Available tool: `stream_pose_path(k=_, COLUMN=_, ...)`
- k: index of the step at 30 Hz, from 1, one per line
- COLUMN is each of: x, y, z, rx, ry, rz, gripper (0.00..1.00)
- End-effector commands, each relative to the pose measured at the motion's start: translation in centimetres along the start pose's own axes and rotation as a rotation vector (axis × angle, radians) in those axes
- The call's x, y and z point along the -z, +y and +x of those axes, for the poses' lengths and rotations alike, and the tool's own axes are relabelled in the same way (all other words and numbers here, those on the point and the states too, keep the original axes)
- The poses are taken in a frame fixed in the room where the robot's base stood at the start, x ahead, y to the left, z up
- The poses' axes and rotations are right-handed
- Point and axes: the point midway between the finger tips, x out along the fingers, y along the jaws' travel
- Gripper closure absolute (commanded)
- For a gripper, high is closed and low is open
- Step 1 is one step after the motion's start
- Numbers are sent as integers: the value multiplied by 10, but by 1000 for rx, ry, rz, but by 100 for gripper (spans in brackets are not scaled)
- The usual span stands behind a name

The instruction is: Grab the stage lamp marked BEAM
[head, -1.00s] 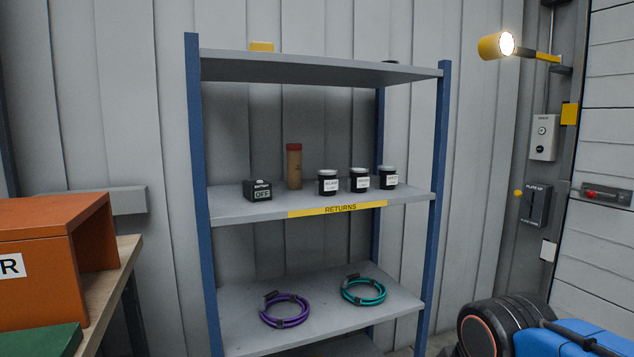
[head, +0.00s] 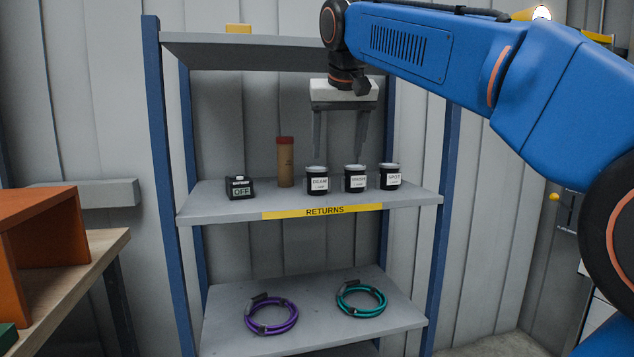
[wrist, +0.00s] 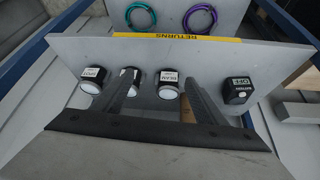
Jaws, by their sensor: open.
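The stage lamp marked BEAM (head: 317,181) is a short black cylinder with a pale top and white label. It stands upright on the RETURNS shelf (head: 225,212), leftmost of three similar lamps in the head view. In the wrist view the BEAM lamp (wrist: 168,88) shows between my fingers. My gripper (head: 338,154) is open and empty, fingers pointing down, above the BEAM and middle lamps. The middle lamp (head: 355,180) has a label I cannot read surely; in the wrist view a finger partly covers it. The right lamp (head: 390,178) reads SPOT.
A tan cylinder with a red cap (head: 285,162) and a black box marked OFF (head: 240,188) stand left of the lamps. An upper shelf board (head: 250,52) is above. Purple (head: 271,316) and teal (head: 361,300) cable coils lie below. Blue posts (head: 165,170) flank the shelf.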

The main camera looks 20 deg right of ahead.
Motion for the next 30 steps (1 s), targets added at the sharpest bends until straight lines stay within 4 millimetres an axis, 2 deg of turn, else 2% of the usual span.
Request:
stream_pose_path(k=1, x=18, y=-8, z=-5, rx=-1, ry=6, rz=7, gripper=34)
stream_pose_path(k=3, x=36, y=-16, z=-13, rx=-5, ry=12, rz=21, gripper=34)
stream_pose_path(k=6, x=54, y=-24, z=-20, rx=-9, ry=18, rz=39, gripper=34)
stream_pose_path(k=13, x=70, y=-32, z=-24, rx=-13, ry=24, rz=56, gripper=34)
stream_pose_path(k=17, x=71, y=-32, z=-7, rx=-14, ry=23, rz=57, gripper=34)
stream_pose_path(k=30, x=72, y=-31, z=70, rx=-14, ry=23, rz=56, gripper=34)
